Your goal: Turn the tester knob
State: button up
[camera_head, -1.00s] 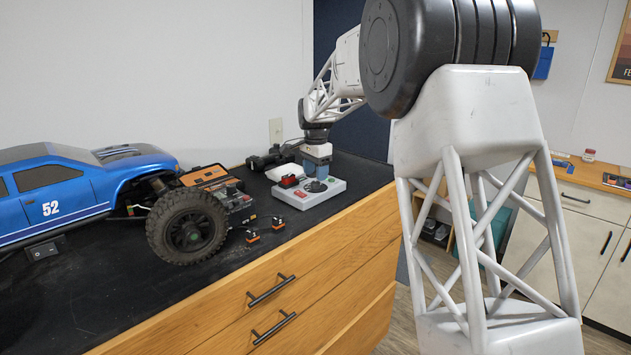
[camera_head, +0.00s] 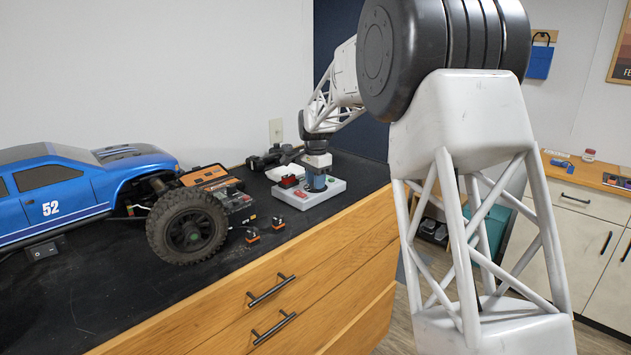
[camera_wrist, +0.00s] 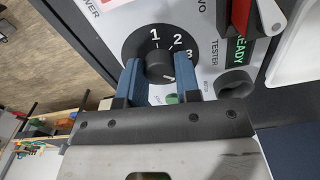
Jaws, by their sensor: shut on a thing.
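The tester (camera_head: 334,186) is a light grey box on the black bench top, near its right end. In the wrist view its panel (camera_wrist: 197,15) shows a round black dial (camera_wrist: 131,46) marked 1, 2 and 3. The dark tester knob (camera_wrist: 160,64) stands at the dial's middle. My gripper (camera_wrist: 160,74) has its two blue fingers on either side of the knob and is shut on it. In the head view my gripper (camera_head: 317,181) points down onto the tester, and its fingers hide the knob.
A red part (camera_head: 289,181) sits on the tester's left side. Two small orange and black parts (camera_head: 252,236) (camera_head: 278,223) lie in front. A blue truck (camera_head: 80,196) with a large tyre (camera_head: 188,229) fills the bench's left side. The bench edge is close on the right.

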jog(key=shift+n, duration=0.4)
jog(key=n, duration=0.3)
jog(key=shift+n, duration=2)
jog(key=o, duration=0.9)
jog(key=shift+r, duration=0.1)
jog(key=shift+r, duration=3.8)
